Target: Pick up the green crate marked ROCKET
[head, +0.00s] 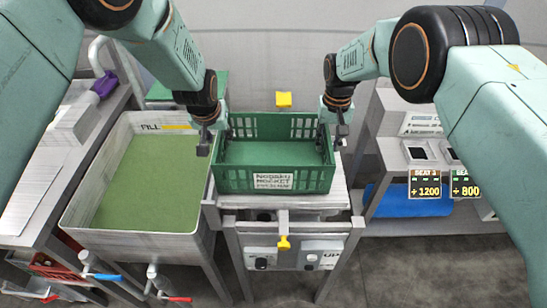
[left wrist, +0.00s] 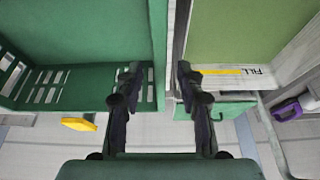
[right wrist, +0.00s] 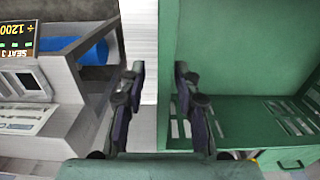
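The green crate (head: 273,179) stands upright and empty on a stand in the middle of the head view. Its white front label reads ROCKET. My left gripper (head: 209,140) is at the crate's left side wall. In the left wrist view its fingers (left wrist: 158,90) are apart, with the wall's rim (left wrist: 158,50) between them. My right gripper (head: 334,133) is at the right side wall. In the right wrist view its fingers (right wrist: 160,88) are apart, with that wall (right wrist: 168,50) between them. I cannot tell whether any fingers touch the crate.
A basin with a green inside and white rim (head: 140,238) stands close on the left. A side table (head: 45,190) is further left. On the right is a bench with score displays (head: 425,186) and a blue object (head: 400,205). A yellow knob (head: 284,243) projects at the stand's front.

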